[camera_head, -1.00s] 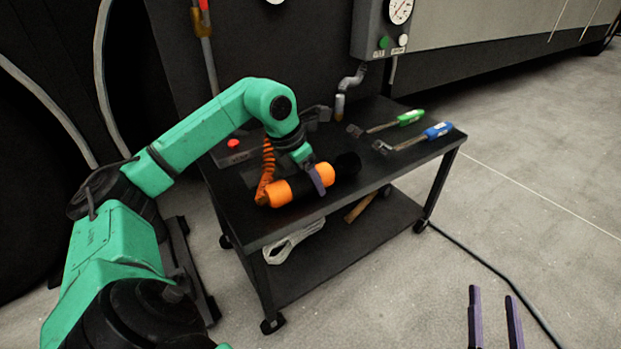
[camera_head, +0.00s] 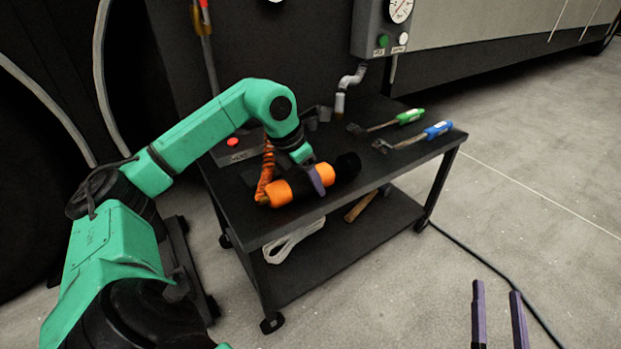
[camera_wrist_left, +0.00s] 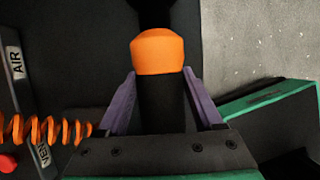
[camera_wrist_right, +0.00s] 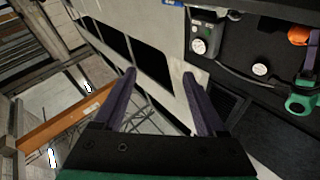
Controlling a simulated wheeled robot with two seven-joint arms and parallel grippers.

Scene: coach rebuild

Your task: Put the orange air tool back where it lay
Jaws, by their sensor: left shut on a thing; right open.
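The orange and black air tool (camera_head: 283,193) is at the front left of the black cart's top (camera_head: 375,178), with an orange coiled hose (camera_head: 266,172) running from it. My left gripper (camera_head: 318,180) is shut around the tool's black middle. In the left wrist view the tool (camera_wrist_left: 158,52) sits between the two purple fingers (camera_wrist_left: 160,90). I cannot tell whether the tool touches the cart top. My right gripper (camera_head: 500,315) is open and empty over the floor at the lower right; its spread fingers also show in the right wrist view (camera_wrist_right: 160,95).
A green-handled tool (camera_head: 408,117) and a blue-handled tool (camera_head: 436,130) lie at the cart's right end. A box with a red button (camera_head: 233,143) is at its back left. The lower shelf holds a white coil (camera_head: 293,240) and a wooden handle (camera_head: 360,207). A cable crosses the floor.

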